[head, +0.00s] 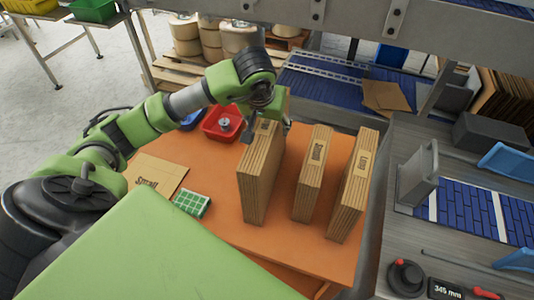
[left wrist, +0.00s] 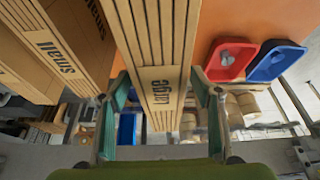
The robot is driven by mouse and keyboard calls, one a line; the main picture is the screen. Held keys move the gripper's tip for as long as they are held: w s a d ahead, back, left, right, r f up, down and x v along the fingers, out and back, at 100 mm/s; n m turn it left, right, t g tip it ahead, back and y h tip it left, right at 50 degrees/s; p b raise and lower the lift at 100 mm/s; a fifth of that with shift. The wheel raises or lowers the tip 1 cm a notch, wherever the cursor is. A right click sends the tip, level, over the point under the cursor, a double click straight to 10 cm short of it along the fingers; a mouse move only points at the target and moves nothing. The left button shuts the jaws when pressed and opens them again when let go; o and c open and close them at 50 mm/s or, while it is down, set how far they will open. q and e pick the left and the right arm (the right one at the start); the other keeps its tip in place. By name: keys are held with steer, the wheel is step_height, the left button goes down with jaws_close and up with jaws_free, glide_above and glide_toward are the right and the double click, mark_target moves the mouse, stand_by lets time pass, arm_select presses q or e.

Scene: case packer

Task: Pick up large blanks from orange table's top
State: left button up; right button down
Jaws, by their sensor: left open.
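Three upright stacks of brown cardboard blanks stand on the orange table (head: 210,236). The left stack (head: 258,182) is nearest my left gripper (head: 263,124). The left wrist view shows "Large" printed on this stack (left wrist: 158,65). My left gripper is open, with one finger on each side of the stack's far end, and it also shows in the left wrist view (left wrist: 160,118). I cannot tell whether the fingers touch the cardboard. The middle stack (head: 313,178) and right stack (head: 354,190) stand apart to the right; their labels are hard to read. My right gripper is not in view.
A red bin (head: 222,124) and a blue bin (head: 191,121) sit at the table's back left. A flat sheet marked "Small" (head: 153,173) and a green-and-white box (head: 191,204) lie at the left. A grey machine with a blue conveyor (head: 470,207) stands at the right.

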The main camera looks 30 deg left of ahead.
arm_select(q)
steer(key=shift+p+x, duration=0.6)
steer(key=shift+x, duration=1.35)
steer(key=shift+s, duration=0.2)
jaws_close()
steer(key=shift+w+a, duration=0.1)
steer(key=shift+w, duration=0.05)
steer(key=shift+r, duration=0.15)
